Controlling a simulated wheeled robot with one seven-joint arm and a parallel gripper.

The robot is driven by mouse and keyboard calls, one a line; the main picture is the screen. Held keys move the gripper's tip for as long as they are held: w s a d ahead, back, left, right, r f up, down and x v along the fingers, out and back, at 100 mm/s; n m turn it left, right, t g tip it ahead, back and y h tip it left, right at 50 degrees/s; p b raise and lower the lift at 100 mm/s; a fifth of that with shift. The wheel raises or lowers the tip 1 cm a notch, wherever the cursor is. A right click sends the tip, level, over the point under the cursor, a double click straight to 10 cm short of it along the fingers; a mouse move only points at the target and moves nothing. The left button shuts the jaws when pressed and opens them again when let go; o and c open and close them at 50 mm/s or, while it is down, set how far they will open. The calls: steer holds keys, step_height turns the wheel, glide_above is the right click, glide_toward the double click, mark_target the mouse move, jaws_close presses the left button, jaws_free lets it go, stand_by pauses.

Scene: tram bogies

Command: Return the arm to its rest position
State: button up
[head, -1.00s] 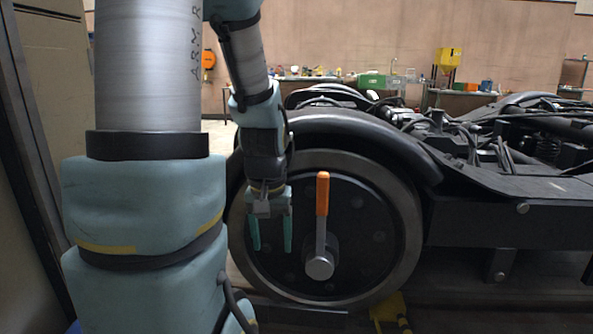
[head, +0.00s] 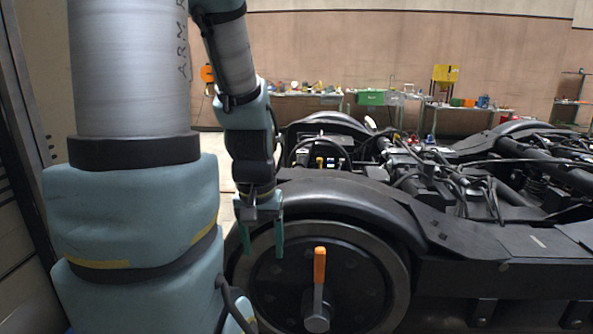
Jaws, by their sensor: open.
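My arm stands on the left of the head view, with its blue-grey links reaching up and then down to my gripper (head: 262,240). My gripper points downward with its two green fingers apart and nothing between them. In the picture it lies over the upper left part of the bogie wheel (head: 385,290), left of and above the orange-handled lever (head: 319,268). The lever stands upright at the wheel's hub. The gripper and the lever are apart.
The dark bogie frame (head: 480,268) with cables and pipes fills the right side. A curved black guard (head: 350,205) arches over the wheel. Benches with a green box (head: 370,97) and a yellow hopper (head: 445,74) stand at the back wall.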

step_height(320, 180, up, 15)
steer(key=p, duration=1.3)
steer(key=shift+r, duration=0.15)
